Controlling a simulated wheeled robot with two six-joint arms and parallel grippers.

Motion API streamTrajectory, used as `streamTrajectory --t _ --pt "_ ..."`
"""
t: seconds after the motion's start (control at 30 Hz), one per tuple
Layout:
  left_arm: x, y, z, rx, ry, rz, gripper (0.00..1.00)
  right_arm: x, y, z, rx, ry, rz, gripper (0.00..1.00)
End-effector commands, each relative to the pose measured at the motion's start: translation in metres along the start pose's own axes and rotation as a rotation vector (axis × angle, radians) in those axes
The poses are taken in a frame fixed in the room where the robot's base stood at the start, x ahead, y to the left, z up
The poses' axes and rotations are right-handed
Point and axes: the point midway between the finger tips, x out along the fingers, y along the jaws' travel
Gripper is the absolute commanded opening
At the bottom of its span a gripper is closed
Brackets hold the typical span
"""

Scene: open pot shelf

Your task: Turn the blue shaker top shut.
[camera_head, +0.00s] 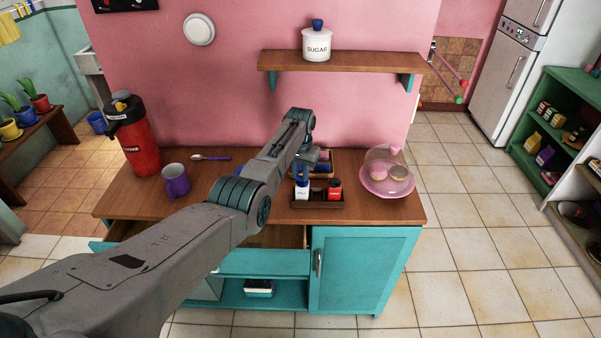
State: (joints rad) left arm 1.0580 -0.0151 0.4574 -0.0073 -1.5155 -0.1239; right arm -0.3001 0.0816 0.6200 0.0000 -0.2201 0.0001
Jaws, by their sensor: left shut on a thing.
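The blue shaker top (302,179) sits on a small white shaker (302,192), which stands upright in a dark wooden tray (318,205) on the counter. My left arm reaches in from the lower left, and my left gripper (305,167) is right over the shaker. The gripper is shut on the blue top, with its fingers partly hidden by the wrist and small in view. I cannot tell how far the top is turned. A red shaker with a dark top (335,190) stands beside it in the tray. My right gripper is not in view.
A pink dish with a clear dome (387,178) stands to the right of the tray. A purple mug (176,180), a spoon (211,157) and a red flask (136,140) stand or lie at left. A shelf with a sugar jar (317,45) hangs above.

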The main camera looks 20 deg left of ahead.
Motion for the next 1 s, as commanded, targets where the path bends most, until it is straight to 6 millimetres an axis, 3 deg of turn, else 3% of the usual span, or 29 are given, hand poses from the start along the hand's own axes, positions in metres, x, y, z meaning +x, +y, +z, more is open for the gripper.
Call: streamTrajectory --t 0.17,0.2,0.3,0.67,0.87,1.0 --pt "-0.001 0.0 0.0 0.0 0.001 0.0 0.0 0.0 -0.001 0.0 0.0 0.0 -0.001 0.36" --pt "-0.001 0.0 0.0 0.0 0.001 0.0 0.27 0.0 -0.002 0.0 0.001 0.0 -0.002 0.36" --pt "0.0 0.0 0.0 0.0 0.001 0.0 0.44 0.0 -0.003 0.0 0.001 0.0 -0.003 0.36" --pt "-0.005 0.0 -0.001 0.0 0.002 0.0 0.44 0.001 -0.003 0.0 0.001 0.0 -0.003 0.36" --pt "-0.032 0.0 -0.001 0.0 0.006 -0.001 0.44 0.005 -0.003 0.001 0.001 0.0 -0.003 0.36" --pt "-0.061 0.0 -0.001 0.0 0.006 -0.001 0.44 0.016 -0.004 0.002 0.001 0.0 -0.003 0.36"
